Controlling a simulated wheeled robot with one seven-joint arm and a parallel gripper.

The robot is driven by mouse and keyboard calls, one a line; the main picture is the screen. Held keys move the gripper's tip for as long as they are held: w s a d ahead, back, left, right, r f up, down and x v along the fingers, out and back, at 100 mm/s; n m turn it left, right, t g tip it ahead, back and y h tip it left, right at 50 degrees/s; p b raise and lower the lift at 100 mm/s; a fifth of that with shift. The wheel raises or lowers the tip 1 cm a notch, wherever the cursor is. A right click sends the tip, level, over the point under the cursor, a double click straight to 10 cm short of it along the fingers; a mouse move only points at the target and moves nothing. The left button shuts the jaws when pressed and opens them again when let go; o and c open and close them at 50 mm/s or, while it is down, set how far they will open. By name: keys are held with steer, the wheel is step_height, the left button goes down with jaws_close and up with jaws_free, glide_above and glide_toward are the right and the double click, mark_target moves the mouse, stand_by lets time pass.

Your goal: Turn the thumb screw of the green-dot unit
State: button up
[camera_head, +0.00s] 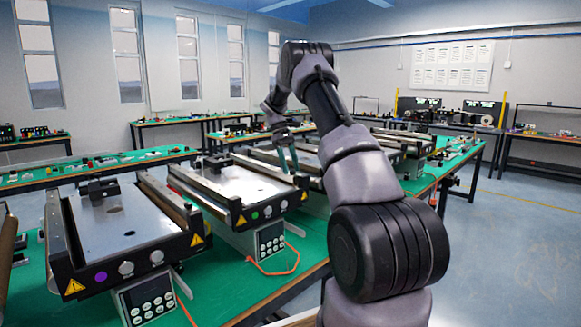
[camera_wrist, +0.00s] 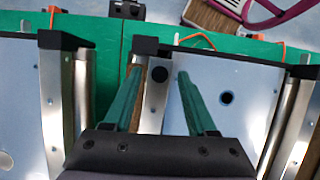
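The green-dot unit is a mini conveyor (camera_head: 238,217) in the middle of the near bench, with a green dot and two pale round knobs on its black front panel. My gripper (camera_head: 287,165) hangs over its far right part, fingers pointing down. In the wrist view my gripper (camera_wrist: 159,72) is open, with its two green fingers apart and nothing held. A round black knob (camera_wrist: 160,73) on a metal side rail shows between the fingertips; I cannot tell whether it is the thumb screw. The plate beside it has a dark hole (camera_wrist: 227,97).
A purple-dot conveyor (camera_head: 120,222) stands at the front left. More conveyors stand behind my arm. Each near unit has a keypad box (camera_head: 271,238) with an orange cable (camera_head: 275,270). A pink-handled tool (camera_wrist: 270,14) lies at the top right of the wrist view.

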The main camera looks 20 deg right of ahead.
steer(key=v, duration=1)
steer(key=shift+w+r, duration=0.25)
steer(key=shift+r, duration=0.05)
steer(key=shift+a+r, duration=0.1)
steer(key=s+a+r+m+t+y, duration=0.1)
steer(key=s+a+r+t, duration=0.25)
steer(key=s+r, duration=0.5)
steer(key=s+a+r+m+t, duration=0.2)
steer(key=s+a+r, duration=0.2)
steer(key=s+r, duration=0.45)
steer(key=s+a+f+m+t+y, duration=0.1)
steer(key=s+a+f+m+t, duration=0.1)
steer(key=s, duration=0.6)
steer(key=s+a+f+m+t, duration=0.1)
steer(key=s+a, duration=0.3)
steer(key=s, duration=0.4)
steer(key=s+a+f+m+t+y, duration=0.1)
steer(key=s+a+f+m+t, duration=0.1)
steer(key=s, duration=0.7)
steer(key=shift+a+f+m+t+y, duration=0.3)
steer(key=shift+a+f+t, duration=0.1)
steer(key=shift+f, duration=0.5)
